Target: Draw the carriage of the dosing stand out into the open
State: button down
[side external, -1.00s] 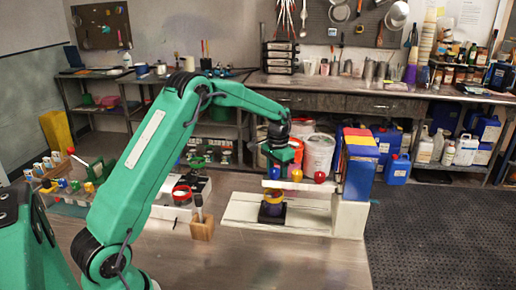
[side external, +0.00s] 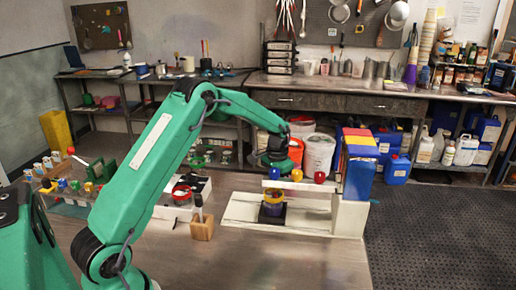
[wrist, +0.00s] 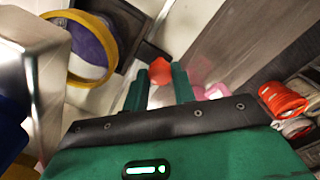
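The dosing stand (side external: 350,215) has a white base and a pale shelf (side external: 300,187) overhanging it. Its dark carriage (side external: 272,217) sits on the base under the shelf, bearing a purple cup with a yellow rim (side external: 273,197). The yellow rim also shows at the upper left of the wrist view (wrist: 109,72). My gripper (side external: 275,160) is tilted behind the shelf, above the carriage; its fingertips are hidden there. In the wrist view my gripper (wrist: 158,84) has its fingers apart, with a small red knob (wrist: 160,70) showing between or just beyond the tips; contact is unclear.
Blue, yellow (side external: 297,175) and red (side external: 319,177) balls sit along the shelf. A tall blue box (side external: 360,175) stands at its right end. A wooden block (side external: 202,228) with a tool stands left of the base. The tabletop in front is clear.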

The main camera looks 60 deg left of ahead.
jog(key=s+a, duration=0.7)
jog(key=a, duration=0.1)
jog(key=shift+s, duration=0.4)
jog(key=c, duration=1.1)
grip_release()
jog(key=shift+d, duration=0.1)
jog(key=shift+c, duration=0.2)
jog(key=shift+r, duration=0.2)
notch_tip(320, 180, up, 8)
jog(key=shift+f, duration=0.25)
